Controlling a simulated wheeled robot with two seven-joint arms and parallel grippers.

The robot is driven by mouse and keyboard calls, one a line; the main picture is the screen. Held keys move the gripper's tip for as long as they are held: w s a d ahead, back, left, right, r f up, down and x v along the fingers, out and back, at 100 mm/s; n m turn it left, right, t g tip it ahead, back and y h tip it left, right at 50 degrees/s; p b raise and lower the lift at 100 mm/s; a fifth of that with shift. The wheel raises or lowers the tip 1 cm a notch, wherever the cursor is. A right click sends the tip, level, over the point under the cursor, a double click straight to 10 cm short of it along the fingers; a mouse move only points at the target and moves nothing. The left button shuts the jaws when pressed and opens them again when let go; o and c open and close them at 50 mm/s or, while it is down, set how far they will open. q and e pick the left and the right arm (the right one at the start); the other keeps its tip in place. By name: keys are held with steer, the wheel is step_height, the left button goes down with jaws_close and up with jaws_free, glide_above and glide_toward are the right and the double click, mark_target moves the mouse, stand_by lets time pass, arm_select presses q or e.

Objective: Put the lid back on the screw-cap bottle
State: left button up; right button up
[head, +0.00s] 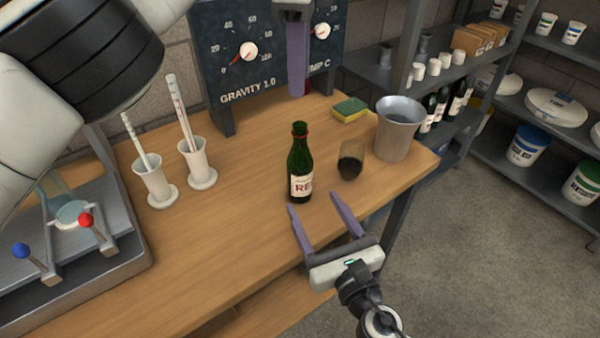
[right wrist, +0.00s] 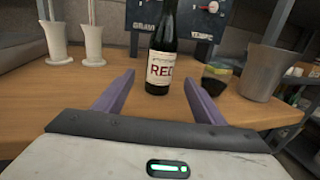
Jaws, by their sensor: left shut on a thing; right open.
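The screw-cap bottle (head: 299,165), dark green with a white RED label, stands upright on the wooden bench. Its neck top is bare of a lid, with a red band around the neck. It also shows in the right wrist view (right wrist: 161,58), its top cut off. My left gripper (head: 299,90) is above and behind the bottle, shut on the lid (head: 308,87), a small dark red piece mostly hidden by the purple finger. My right gripper (head: 320,208) is open and empty, its fingers pointing at the bottle's lower part, just in front of it. It does not touch it visibly.
A sponge (head: 349,109) lies behind. Two white cylinder stands (head: 197,165) and a lever machine (head: 75,240) are left. A gauge panel (head: 235,60) stands at the back.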

mark_target(305, 187)
steer(key=x, duration=0.9)
steer(key=shift+w, duration=0.1)
steer(key=c, duration=1.6)
arm_select(q)
steer(key=shift+f, duration=2.5)
steer(key=shift+f, duration=0.1)
steer(key=shift+f, duration=0.8)
steer(key=shift+f, duration=0.55)
arm_select(e)
jaws_close()
